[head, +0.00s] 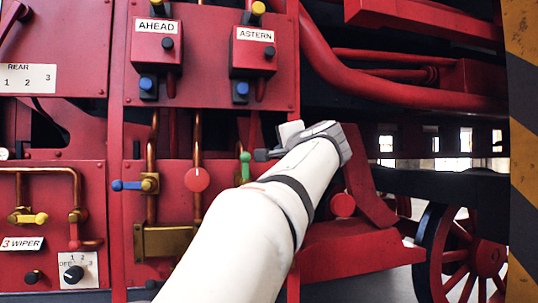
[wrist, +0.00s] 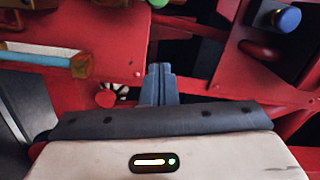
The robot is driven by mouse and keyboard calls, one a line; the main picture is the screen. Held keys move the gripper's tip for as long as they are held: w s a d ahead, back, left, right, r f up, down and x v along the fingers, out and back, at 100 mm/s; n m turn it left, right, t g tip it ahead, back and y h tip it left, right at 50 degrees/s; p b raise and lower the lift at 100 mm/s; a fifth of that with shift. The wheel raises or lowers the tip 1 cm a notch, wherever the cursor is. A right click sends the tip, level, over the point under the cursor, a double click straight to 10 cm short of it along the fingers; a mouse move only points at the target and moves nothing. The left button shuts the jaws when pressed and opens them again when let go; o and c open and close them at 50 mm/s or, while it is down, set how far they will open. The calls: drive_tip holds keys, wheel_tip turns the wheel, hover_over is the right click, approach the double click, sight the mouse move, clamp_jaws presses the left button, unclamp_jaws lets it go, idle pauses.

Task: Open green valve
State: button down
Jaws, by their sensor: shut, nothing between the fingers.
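The green valve handle (head: 245,166) stands upright at the right edge of the lower red panel, in front of a copper pipe, partly hidden by my arm at its base. A green piece at the top edge of the wrist view (wrist: 158,3) seems to be the same handle. My gripper (head: 268,154) is just right of the green handle in the head view, apart from it as far as I can tell. In the wrist view my gripper (wrist: 160,72) is shut, with its fingers together and empty.
A blue valve handle (head: 128,185) and a red round knob (head: 197,180) are left of the green one. AHEAD (head: 155,45) and ASTERN (head: 253,52) boxes hang above. A red disc (head: 342,205) and slanted red bracket are at right. A pipe-like bar (wrist: 45,58) is near my gripper.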

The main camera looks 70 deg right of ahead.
drive_tip(key=v, duration=0.6)
drive_tip(key=shift+a, duration=0.45)
drive_tip(key=shift+w, duration=0.15)
drive_tip(key=w+a+f+n+y+p, duration=0.2)
drive_tip(key=w+a+f+y, duration=0.15)
drive_tip(key=w, duration=0.35)
drive_tip(key=w+a+f+n+y+p, duration=0.2)
drive_tip(key=w+f, duration=0.3)
drive_tip(key=w, duration=0.3)
drive_tip(key=w+a+f+n+g+y+p, duration=0.1)
drive_tip(key=w+a+f+n+y+p, duration=0.15)
drive_tip(key=w+a+f, duration=0.35)
drive_tip(key=w+a+f+n+g+y+p, duration=0.1)
drive_tip(key=w+a+f+n+y, duration=0.25)
drive_tip(key=a, duration=0.45)
drive_tip(key=a+f+n+g+y+p, duration=0.1)
drive_tip(key=a+f+n+g+p, duration=0.15)
drive_tip(key=a+f, duration=0.4)
drive_tip(key=a+f+n+g+y+p, duration=0.1)
drive_tip(key=a+f+n+y, duration=0.2)
drive_tip(key=a, duration=0.6)
drive_tip(key=s+a+f+n+g+h+p, duration=0.2)
drive_tip(key=s+a+f+n+g+p, duration=0.1)
drive_tip(key=s+a+f+n, duration=0.5)
drive_tip(key=a+n+p, duration=0.1)
drive_tip(key=a, duration=0.2)
drive_tip(key=shift+a+f, duration=0.15)
drive_tip(key=shift+a, duration=0.05)
